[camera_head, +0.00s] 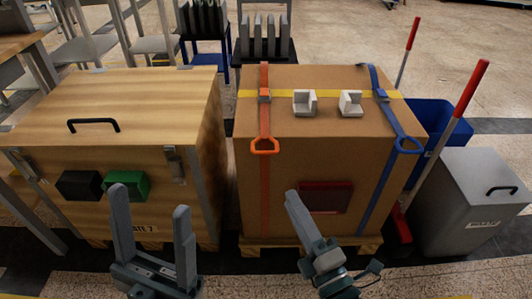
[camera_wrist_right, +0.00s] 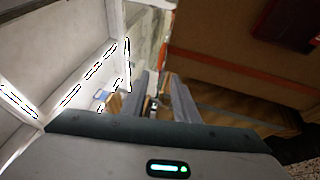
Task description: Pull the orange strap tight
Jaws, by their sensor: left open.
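The orange strap (camera_head: 265,190) runs over the top and down the front of a brown carton (camera_head: 215,212) (camera_head: 330,150), left of its middle. My left gripper (camera_head: 150,201) is open and empty, in front of the wooden crate, left of the strap. My right gripper (camera_head: 293,197) is in front of the carton, below and right of the handle, apart from it.
A blue strap (camera_head: 380,180) with a blue handle (camera_head: 408,145) runs down the carton's right side. Two pale corner blocks (camera_head: 304,103) (camera_head: 350,103) sit on top. A wooden crate (camera_head: 130,90) stands left, a grey bin (camera_head: 470,200) and red-handled tools (camera_head: 455,110) right.

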